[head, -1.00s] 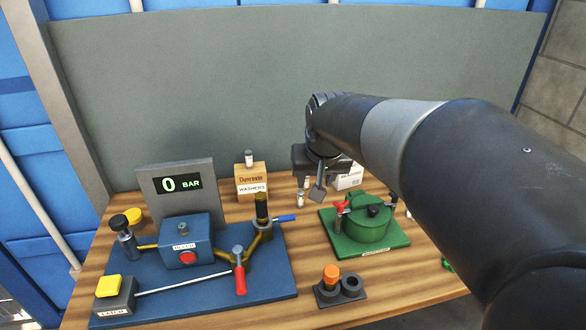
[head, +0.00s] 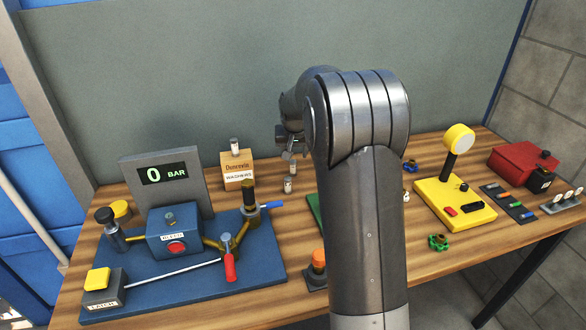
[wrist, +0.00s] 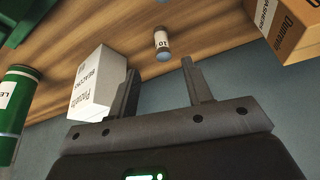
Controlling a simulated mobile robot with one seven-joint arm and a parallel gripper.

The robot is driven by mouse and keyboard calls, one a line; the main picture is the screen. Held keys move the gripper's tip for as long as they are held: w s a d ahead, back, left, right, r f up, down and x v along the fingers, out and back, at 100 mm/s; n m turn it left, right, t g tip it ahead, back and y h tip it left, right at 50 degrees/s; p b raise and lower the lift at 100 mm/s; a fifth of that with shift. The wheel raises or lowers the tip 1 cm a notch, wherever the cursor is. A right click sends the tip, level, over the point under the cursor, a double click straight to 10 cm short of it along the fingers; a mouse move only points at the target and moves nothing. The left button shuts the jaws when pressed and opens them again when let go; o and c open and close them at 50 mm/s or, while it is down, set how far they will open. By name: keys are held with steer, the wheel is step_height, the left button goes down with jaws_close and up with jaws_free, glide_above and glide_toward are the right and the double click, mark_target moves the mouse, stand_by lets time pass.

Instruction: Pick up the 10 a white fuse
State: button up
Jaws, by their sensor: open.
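A small white fuse with grey ends, marked 10, (wrist: 162,42) stands on the wooden bench in the wrist view. It also shows in the head view (head: 288,185), in front and right of the washers box. My gripper (wrist: 160,68) is open and empty, its two fingers either side of the line to the fuse, which lies just beyond the tips. In the head view my gripper (head: 291,165) is right above and behind the fuse, partly hidden by my arm. A similar small cylinder (head: 235,146) stands on the washers box; its marking is unreadable.
The washers box (head: 238,172) stands left of the fuse. A white carton (wrist: 98,85) stands close beside my left finger in the wrist view. A blue pressure rig (head: 185,275) fills the bench's left; a yellow lamp base (head: 452,205) stands right. My arm hides most of a green base (head: 314,208).

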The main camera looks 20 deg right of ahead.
mark_target(293, 160)
steer(key=x, duration=0.4)
steer(key=shift+w+r+x, duration=0.1)
steer(key=shift+w+x, duration=0.1)
steer(key=shift+x, duration=0.7)
steer(key=shift+w+r+x, duration=0.1)
steer(key=shift+w+x, duration=0.1)
steer(key=shift+x, duration=0.75)
steer(key=shift+w+x, duration=0.2)
steer(key=shift+x, duration=0.7)
steer(key=shift+a, duration=0.1)
steer(key=shift+s, duration=0.1)
jaws_close()
